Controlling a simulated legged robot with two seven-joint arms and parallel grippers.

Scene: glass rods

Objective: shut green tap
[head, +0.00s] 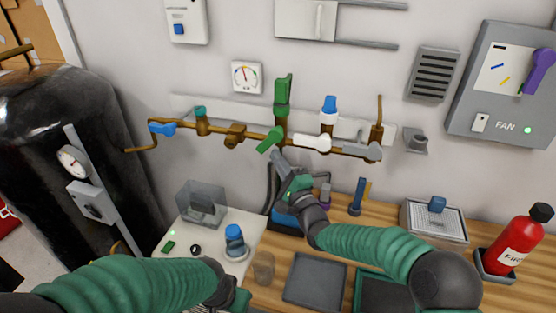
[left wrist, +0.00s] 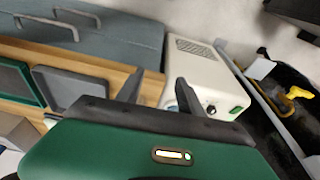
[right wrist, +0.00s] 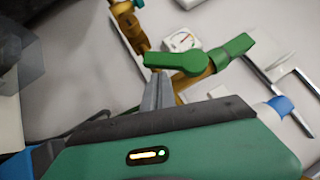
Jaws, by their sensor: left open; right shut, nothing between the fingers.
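The green tap has a green lever handle (head: 270,140) on the brass pipe, slanting down to the left. A green upright part (head: 283,92) stands above it. In the right wrist view the lever (right wrist: 175,60) lies across the pipe, with the green upright part (right wrist: 236,48) to its right. My right gripper (head: 276,156) is shut and empty, its tips just below the lever; it also shows in the right wrist view (right wrist: 158,82). I cannot tell whether they touch the lever. My left gripper (left wrist: 158,90) is open and empty, low over the bench's left part.
The brass pipe (head: 235,134) also carries a blue handle (head: 162,128), a white handle (head: 312,142) and a grey handle (head: 361,151). A gauge (head: 246,77) hangs above. A black tank (head: 75,130) stands left. A red extinguisher (head: 514,245) stands at right.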

